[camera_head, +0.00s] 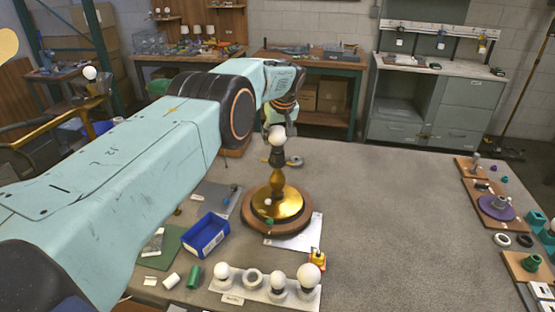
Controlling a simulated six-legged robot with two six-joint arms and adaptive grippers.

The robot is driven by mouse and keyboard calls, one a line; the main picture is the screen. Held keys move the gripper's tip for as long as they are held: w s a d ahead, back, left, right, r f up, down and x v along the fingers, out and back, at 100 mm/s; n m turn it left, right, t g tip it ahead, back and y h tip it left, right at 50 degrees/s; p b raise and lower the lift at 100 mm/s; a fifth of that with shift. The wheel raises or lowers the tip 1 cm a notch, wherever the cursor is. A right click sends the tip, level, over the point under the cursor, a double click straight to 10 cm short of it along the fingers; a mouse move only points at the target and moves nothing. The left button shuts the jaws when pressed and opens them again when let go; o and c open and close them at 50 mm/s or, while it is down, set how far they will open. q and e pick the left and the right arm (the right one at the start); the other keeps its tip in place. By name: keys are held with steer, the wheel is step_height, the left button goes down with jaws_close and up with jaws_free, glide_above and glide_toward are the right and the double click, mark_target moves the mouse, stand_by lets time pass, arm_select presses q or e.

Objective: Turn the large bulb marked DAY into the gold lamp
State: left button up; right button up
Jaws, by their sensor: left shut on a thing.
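The gold lamp (277,190) stands upright on a round wooden base near the middle of the table. A white round bulb (277,135) is at the top of the lamp, over its dark socket (277,158). My left gripper (277,123) reaches over the lamp from above and is shut on this bulb. The gripper's fingers are small in view and partly hidden by the arm. I cannot read any DAY mark, nor tell how deep the bulb sits in the socket. My right gripper is not in view.
A blue bin (206,236) and a yellow-red item (317,258) are near the lamp. Boards with parts (497,207) line the right edge. The table between is clear.

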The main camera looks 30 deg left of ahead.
arm_select(q)
steer(key=shift+r+m+p, duration=0.1)
steer(key=shift+m+p, duration=0.5)
steer(key=shift+m+t+h+p, duration=0.3)
steer(key=shift+m+h, duration=0.1)
steer(key=shift+m, duration=0.9)
steer(key=shift+w+d+m+t+h, duration=0.15)
steer(key=shift+m+t+h, duration=0.25)
steer(key=shift+m, duration=0.6)
steer(key=shift+d+f+m+h+b, duration=0.15)
steer(key=shift+m+h+b, duration=0.4)
steer(key=shift+m+b, duration=0.6)
steer(key=shift+a+f+m+h+b, duration=0.15)
steer(key=shift+m+h+b, duration=0.55)
steer(key=shift+m, duration=0.75)
steer(key=shift+d+m+h+b, duration=0.15)
steer(key=shift+m+h+b, duration=0.1)
steer(key=shift+m+b, duration=0.45)
